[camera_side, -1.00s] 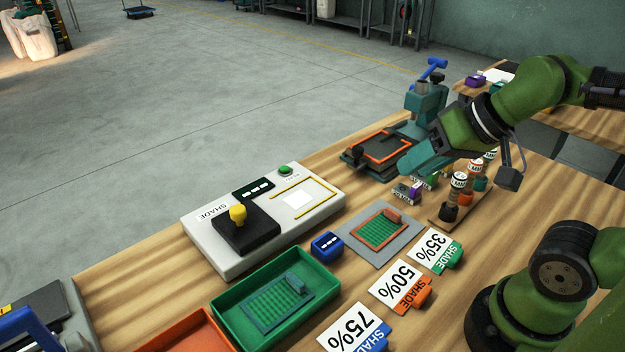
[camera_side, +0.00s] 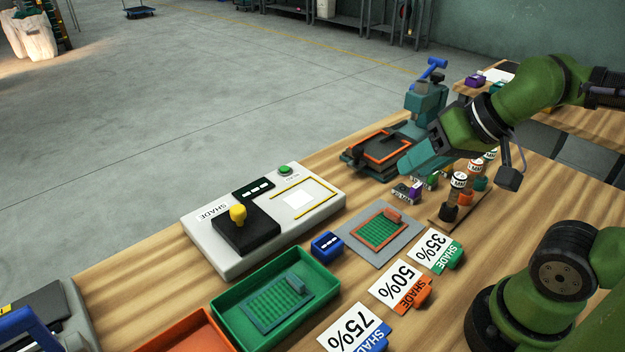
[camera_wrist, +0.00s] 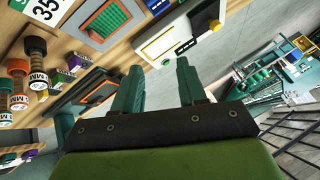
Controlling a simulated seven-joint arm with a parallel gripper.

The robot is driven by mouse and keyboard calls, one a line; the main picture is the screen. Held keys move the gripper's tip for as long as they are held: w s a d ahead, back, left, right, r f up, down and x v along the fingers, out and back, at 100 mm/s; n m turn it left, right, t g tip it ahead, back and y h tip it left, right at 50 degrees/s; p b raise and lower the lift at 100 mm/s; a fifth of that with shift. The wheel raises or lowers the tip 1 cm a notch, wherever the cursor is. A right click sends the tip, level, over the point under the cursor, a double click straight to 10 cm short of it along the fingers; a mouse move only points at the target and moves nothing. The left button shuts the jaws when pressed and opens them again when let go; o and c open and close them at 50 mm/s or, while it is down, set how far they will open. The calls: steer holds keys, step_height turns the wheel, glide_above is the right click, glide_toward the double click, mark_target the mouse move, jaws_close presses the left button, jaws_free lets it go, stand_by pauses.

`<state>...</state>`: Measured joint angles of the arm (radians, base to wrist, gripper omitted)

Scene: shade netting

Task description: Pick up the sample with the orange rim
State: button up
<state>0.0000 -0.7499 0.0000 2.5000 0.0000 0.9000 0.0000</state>
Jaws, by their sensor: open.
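The sample with the orange rim (camera_side: 380,228) is a green mesh square in an orange frame with a small tab at its upper right corner. It lies flat on a grey mat (camera_side: 352,243) on the wooden table. It also shows near the top of the wrist view (camera_wrist: 108,21). My gripper (camera_side: 408,168) is up and to the right of the sample in the side view, above the table and apart from it. In the wrist view the two teal fingers (camera_wrist: 156,80) are spread with nothing between them.
A white shade meter (camera_side: 218,252) stands left of the sample, with a small blue box (camera_side: 326,246) between. A green tray (camera_side: 262,338) holds another sample with a grey-blue rim. A teal press (camera_side: 372,172), labelled spools (camera_side: 458,182) and shade cards (camera_side: 400,290) stand nearby.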

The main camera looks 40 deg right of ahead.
steer(key=shift+o, duration=0.5)
steer(key=n+g+h, duration=0.2)
steer(key=n+g, duration=0.2)
steer(key=g, duration=0.3)
glide_above(393, 211)
step_height(393, 211, down, 7)
step_height(393, 211, down, 16)
steer(key=shift+f, duration=0.1)
steer(key=shift+c, duration=0.3)
jaws_close()
